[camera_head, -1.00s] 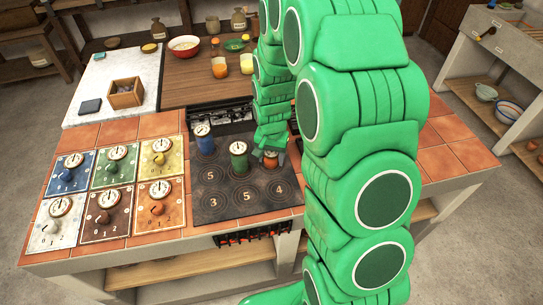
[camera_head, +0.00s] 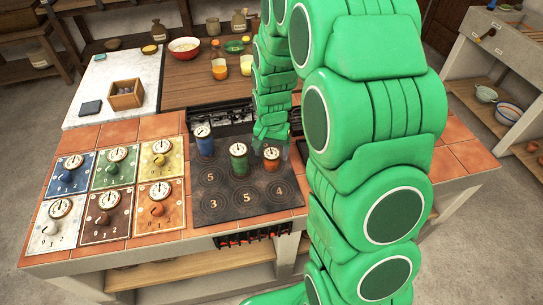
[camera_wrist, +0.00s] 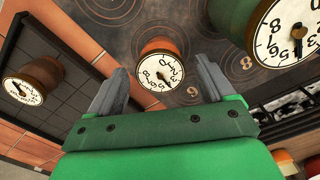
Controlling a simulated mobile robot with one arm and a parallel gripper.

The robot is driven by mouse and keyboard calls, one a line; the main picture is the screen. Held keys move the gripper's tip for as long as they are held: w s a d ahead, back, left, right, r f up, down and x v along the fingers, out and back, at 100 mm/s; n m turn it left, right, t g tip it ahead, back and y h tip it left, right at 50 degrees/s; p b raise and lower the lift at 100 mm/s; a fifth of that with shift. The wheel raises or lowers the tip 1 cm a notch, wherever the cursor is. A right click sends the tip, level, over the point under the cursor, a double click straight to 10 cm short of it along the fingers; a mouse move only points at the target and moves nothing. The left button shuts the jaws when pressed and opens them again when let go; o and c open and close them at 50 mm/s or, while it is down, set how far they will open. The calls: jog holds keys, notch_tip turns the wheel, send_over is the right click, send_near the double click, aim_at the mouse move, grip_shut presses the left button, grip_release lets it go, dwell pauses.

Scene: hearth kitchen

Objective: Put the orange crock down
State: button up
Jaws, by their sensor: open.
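The orange crock (camera_head: 271,159) stands upright on the dark hob (camera_head: 222,205), to the right of the green crock (camera_head: 239,162). It has a white numbered dial on top. In the wrist view the orange crock (camera_wrist: 160,46) shows beyond and between my fingertips, with its dial facing me. My gripper (camera_wrist: 160,70) is open, and neither finger appears to touch the crock. In the head view my gripper (camera_head: 272,136) is just behind and above the crock, partly merged with my green arm.
A blue crock (camera_head: 204,142) stands at the hob's back left. The green crock (camera_wrist: 262,28) is close on the right in the wrist view. A brown crock (camera_wrist: 42,76) stands on a dark grid at left there. The front hob rings are bare.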

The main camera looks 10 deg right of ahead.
notch_tip(320, 180, up, 8)
jog(key=shift+r, duration=0.1)
jog(key=s+r+n, duration=0.1)
jog(key=s+r, duration=0.3)
jog(key=s, duration=0.7)
jog(key=s+r+n+g, duration=0.1)
jog(key=s+r, duration=0.3)
jog(key=s, duration=0.7)
jog(key=s+d+r+n, duration=0.1)
jog(key=s+r+n, duration=0.2)
jog(key=s, duration=0.8)
jog(key=shift+r+g, duration=0.4)
jog(key=shift+r, duration=0.4)
jog(key=shift+o, duration=1.7)
jog(key=shift+w+r, duration=0.15)
jog(key=shift+w, duration=0.2)
notch_tip(320, 180, up, 12)
jog(key=m+t, duration=0.2)
jog(key=m, duration=1.6)
send_over(272, 153)
jog(key=s, duration=0.1)
notch_tip(272, 153, down, 10)
jog(key=shift+f, duration=0.25)
